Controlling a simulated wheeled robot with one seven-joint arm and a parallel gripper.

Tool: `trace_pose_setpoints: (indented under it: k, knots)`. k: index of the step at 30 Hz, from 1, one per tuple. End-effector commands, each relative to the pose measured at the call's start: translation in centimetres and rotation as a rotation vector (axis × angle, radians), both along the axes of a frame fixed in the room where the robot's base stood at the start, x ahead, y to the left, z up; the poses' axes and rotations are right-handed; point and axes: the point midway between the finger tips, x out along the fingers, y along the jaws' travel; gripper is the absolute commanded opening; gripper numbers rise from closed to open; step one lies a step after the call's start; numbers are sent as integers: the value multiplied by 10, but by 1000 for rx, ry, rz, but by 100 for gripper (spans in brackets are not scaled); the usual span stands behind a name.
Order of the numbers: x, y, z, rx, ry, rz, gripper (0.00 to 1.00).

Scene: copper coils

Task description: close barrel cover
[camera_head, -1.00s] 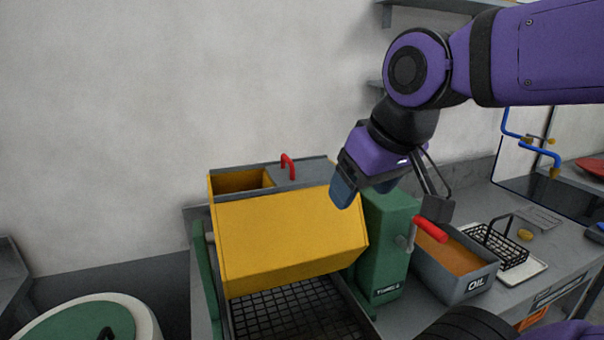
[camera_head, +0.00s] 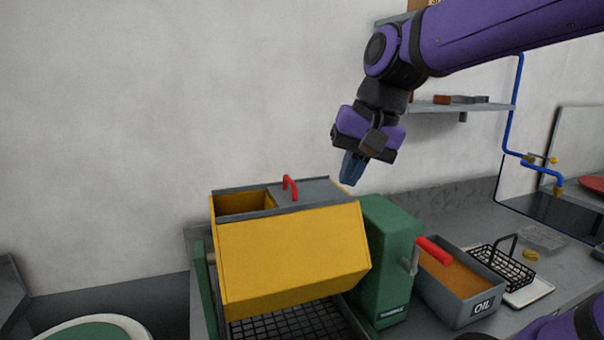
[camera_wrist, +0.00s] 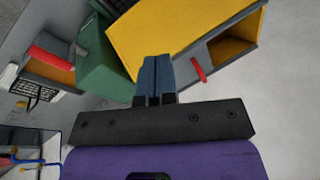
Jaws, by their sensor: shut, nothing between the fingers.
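The yellow barrel (camera_head: 290,250) sits tilted in a green machine frame. Its grey sliding cover (camera_head: 315,193) with a red handle (camera_head: 290,187) spans the right part of the top, and the left part of the opening (camera_head: 240,203) is uncovered. My gripper (camera_head: 350,181) is shut and empty, above and to the right of the handle, apart from it. In the wrist view my blue fingers (camera_wrist: 155,62) are together, with the red handle (camera_wrist: 198,67) just to their right and the opening (camera_wrist: 232,45) farther right.
A green motor box (camera_head: 387,260) stands right of the barrel. A shelf (camera_head: 450,106) hangs behind my arm.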

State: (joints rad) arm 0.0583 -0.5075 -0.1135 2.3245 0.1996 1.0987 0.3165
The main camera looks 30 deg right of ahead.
Motion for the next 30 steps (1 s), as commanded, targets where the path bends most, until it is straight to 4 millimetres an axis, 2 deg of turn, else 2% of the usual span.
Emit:
trace_pose_setpoints:
  k: [1, 11, 21, 25, 30]
  knots:
    - [12, -6, 3, 46, 38, -65, 0]
    - [81, -47, 20, 337, 286, -502, 0]
    - [148, -103, 23, 573, 530, -897, 0]
    - [163, -118, 22, 623, 588, -986, 0]
    - [171, -124, 21, 649, 620, -1032, 0]
